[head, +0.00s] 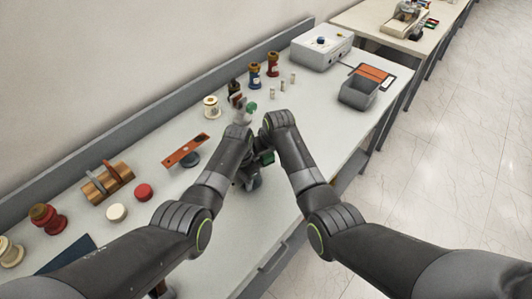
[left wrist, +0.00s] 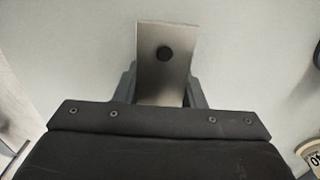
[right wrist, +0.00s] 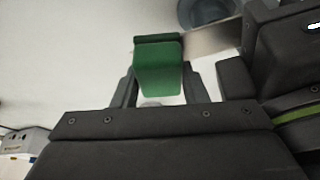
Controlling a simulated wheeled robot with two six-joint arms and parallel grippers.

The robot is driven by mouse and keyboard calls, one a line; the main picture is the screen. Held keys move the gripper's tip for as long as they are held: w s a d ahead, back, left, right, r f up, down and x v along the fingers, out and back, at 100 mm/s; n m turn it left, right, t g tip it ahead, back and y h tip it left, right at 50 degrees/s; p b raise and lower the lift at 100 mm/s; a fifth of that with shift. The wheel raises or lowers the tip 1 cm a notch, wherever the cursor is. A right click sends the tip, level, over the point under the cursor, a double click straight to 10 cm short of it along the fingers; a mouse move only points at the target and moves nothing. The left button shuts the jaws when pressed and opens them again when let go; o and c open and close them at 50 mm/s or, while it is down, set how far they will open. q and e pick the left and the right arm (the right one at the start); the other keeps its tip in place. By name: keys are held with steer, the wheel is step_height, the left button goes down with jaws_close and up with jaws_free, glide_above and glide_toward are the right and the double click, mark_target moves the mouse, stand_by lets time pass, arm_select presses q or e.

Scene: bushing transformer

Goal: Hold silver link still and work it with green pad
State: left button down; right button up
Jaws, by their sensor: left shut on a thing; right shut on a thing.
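The silver link (left wrist: 166,75), a flat metal plate with a dark round hole, is between the fingers of my left gripper (left wrist: 162,92), which is shut on it. The link also shows in the right wrist view (right wrist: 212,40), reaching in from the right. My right gripper (right wrist: 158,88) is shut on the green pad (right wrist: 158,68). The pad is beside the link's end and overlaps it in the right wrist view; I cannot tell whether they touch. In the head view, my wrists mostly hide both things, with a bit of green pad (head: 267,158) showing.
Several spools stand behind my grippers. A grey bin (head: 358,93) and white box (head: 321,45) are at the far right. The bench's front edge is close.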

steer(key=w+d, duration=0.2)
steer(key=shift+w+d+r, duration=0.2)
steer(key=shift+d, duration=0.1)
stand_by(0.3)
step_height(320, 180, up, 6)
stand_by(0.7)
steer(key=shift+r, duration=0.1)
step_height(320, 180, up, 3)
steer(key=shift+f, duration=0.1)
stand_by(0.3)
steer(key=shift+f, duration=0.1)
stand_by(0.4)
step_height(320, 180, down, 7)
steer(key=shift+f, duration=0.15)
stand_by(0.5)
